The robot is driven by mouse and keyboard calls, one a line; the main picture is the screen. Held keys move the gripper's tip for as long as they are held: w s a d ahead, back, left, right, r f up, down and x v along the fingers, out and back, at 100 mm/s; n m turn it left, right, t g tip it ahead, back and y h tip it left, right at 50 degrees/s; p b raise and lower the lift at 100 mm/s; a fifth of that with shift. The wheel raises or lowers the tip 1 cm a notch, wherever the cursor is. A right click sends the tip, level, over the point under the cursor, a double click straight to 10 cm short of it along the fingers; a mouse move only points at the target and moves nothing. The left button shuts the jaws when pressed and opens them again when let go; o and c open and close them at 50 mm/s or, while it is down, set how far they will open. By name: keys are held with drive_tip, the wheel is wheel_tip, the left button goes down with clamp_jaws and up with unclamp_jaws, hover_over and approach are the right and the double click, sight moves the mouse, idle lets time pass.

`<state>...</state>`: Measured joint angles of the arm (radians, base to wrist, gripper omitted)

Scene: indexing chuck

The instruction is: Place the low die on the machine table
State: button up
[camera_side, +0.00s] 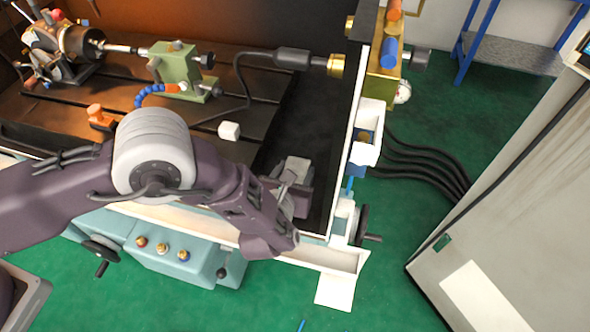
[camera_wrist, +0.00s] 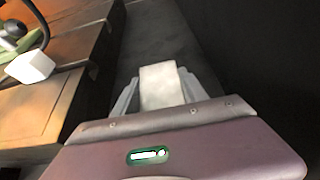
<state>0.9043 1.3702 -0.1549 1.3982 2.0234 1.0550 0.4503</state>
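My gripper (camera_wrist: 165,88) is shut on a pale grey block, which I take to be the low die (camera_wrist: 161,86); its sides meet both grey fingers. In the side view my gripper (camera_side: 290,180) is at the lower right end of the machine, over the dark area right of the table, and partly hidden by my arm. The machine table (camera_side: 215,100) is brown and slotted, to the left of my gripper. A white block (camera_side: 229,131) sits near the table's right edge; it also shows at the left of the wrist view (camera_wrist: 30,67).
A green fixture (camera_side: 172,68) with a blue segmented hose stands on the table, with a chuck unit (camera_side: 75,45) farther left. An orange piece (camera_side: 100,117) lies near the front edge. A black cable (camera_side: 245,90) crosses the table. A white-edged wall (camera_side: 350,130) stands to the right.

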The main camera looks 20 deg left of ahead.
drive_tip(key=o, duration=0.4)
drive_tip(key=v, duration=0.6)
drive_tip(key=shift+r, duration=0.1)
drive_tip(key=shift+o, duration=1)
drive_tip(key=shift+s+r, duration=0.15)
drive_tip(key=shift+s, duration=0.15)
drive_tip(key=o, duration=0.4)
drive_tip(key=shift+s+r, duration=0.1)
drive_tip(key=shift+s, duration=0.1)
